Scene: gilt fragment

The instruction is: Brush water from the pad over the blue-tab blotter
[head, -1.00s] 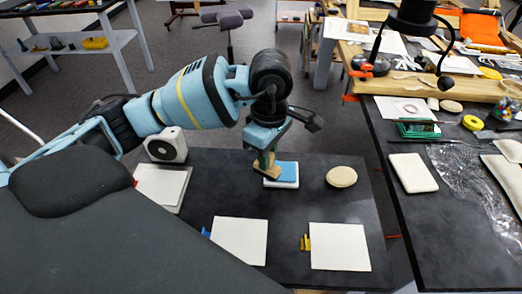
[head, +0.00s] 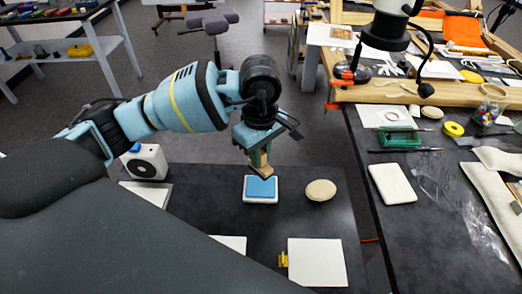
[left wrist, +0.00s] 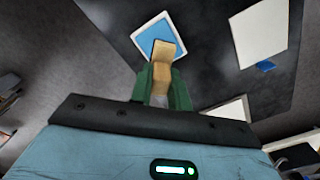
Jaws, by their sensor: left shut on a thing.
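My left gripper (head: 260,150) is shut on a brush with a pale wooden body (head: 261,168), tip pointing down. The water pad (head: 260,197), blue on top with a white rim, lies on the dark table; in the head view the brush end overlaps its far edge. In the left wrist view the brush (left wrist: 164,52) covers part of the pad (left wrist: 148,35); contact cannot be told. The blue-tab blotter (head: 233,243) is mostly hidden by my body in the head view. Its blue tab (left wrist: 265,67) shows in the left wrist view. My right gripper is not in view.
A yellow-tab blotter (head: 317,264) lies at the front right. A tan oval (head: 320,190) lies right of the pad. A white boxy device (head: 146,162) and a white slab (head: 150,194) are at the left. A cluttered second table (head: 420,240) stands at the right.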

